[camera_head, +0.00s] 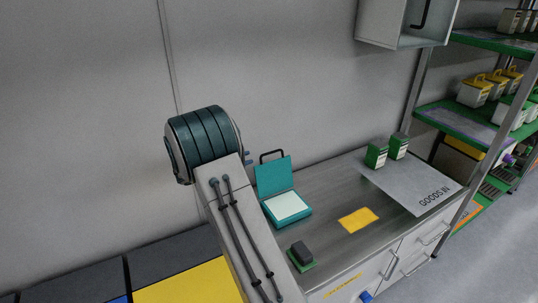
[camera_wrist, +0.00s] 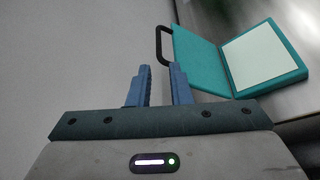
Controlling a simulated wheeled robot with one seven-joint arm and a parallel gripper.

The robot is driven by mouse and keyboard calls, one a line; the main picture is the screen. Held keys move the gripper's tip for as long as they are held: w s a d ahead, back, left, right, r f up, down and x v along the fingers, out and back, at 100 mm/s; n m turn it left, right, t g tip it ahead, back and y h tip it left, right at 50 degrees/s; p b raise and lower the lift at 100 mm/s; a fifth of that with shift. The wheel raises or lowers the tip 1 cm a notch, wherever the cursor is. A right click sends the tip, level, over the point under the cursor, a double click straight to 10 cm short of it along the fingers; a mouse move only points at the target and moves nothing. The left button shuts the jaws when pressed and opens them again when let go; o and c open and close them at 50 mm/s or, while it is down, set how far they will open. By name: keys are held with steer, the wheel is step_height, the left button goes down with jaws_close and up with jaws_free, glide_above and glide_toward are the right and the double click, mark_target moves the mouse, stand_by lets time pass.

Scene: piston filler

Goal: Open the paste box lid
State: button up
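The teal paste box (camera_head: 270,212) sits on the left part of the metal worktop. Its teal lid (camera_head: 273,176) stands raised at the back, with a dark loop handle (camera_head: 272,154) at its top edge. A white surface (camera_head: 287,205) shows inside the box. In the wrist view the raised lid (camera_wrist: 200,62), its handle (camera_wrist: 160,44) and the white inside (camera_wrist: 263,58) are at the upper right. My gripper (camera_wrist: 160,70) has its two blue fingers apart with nothing between them. The fingers are near the handle but seem not to touch it. In the head view my arm hides most of the gripper.
A dark block on a green base (camera_head: 301,254) stands at the worktop's front left. A yellow sheet (camera_head: 358,220) lies mid-worktop. A wall cabinet (camera_head: 385,25) hangs above.

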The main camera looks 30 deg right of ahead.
mark_target(269, 153)
steer(key=x, duration=1.4)
steer(key=shift+w, duration=0.1)
steer(key=shift+a, duration=0.1)
jaws_close()
